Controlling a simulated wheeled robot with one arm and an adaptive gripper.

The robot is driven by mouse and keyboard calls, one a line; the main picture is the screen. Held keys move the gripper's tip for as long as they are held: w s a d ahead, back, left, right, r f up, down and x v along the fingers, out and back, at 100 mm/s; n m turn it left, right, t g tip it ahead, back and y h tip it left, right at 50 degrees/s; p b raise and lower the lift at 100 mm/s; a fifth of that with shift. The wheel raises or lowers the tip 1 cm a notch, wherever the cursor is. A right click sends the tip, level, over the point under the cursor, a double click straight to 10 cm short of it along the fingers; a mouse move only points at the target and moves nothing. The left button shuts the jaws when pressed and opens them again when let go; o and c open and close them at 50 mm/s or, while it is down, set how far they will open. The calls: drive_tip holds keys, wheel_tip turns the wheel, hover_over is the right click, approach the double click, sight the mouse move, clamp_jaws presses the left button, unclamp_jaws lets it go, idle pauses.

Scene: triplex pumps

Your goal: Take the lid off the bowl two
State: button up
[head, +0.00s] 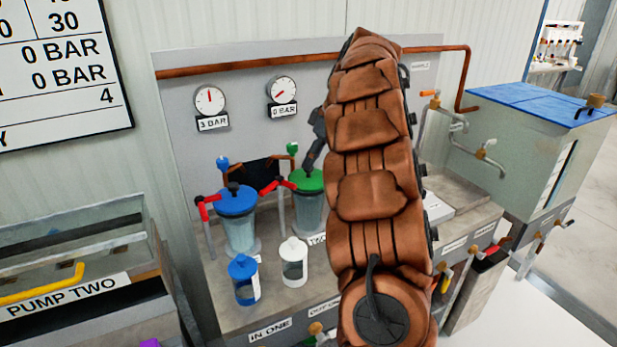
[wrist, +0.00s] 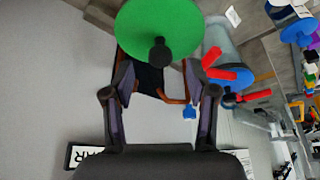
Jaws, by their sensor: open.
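Bowl two (head: 309,214) is a clear cylinder on the bench, partly hidden by my arm, with a label reading "TW" in front. Its green lid (head: 304,183) is on it. In the wrist view the green lid (wrist: 150,22) is large at the top, with a black knob (wrist: 160,54) on it. My gripper (wrist: 160,72) is open, with one finger either side of the knob and gaps between. In the head view my gripper (head: 313,152) shows as a dark finger just above the lid; the rest is behind my arm.
The blue-lidded bowl (head: 240,232) stands left of bowl two, with red-handled valves (head: 272,187) between. A blue-topped jar (head: 243,278) and a white-topped jar (head: 293,263) stand in front. Gauges (head: 283,90) and a copper pipe (head: 250,64) are on the back panel.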

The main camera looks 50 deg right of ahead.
sight(309, 173)
drive_tip(key=shift+x, duration=1.85)
drive_tip(key=shift+s, duration=0.1)
clamp_jaws()
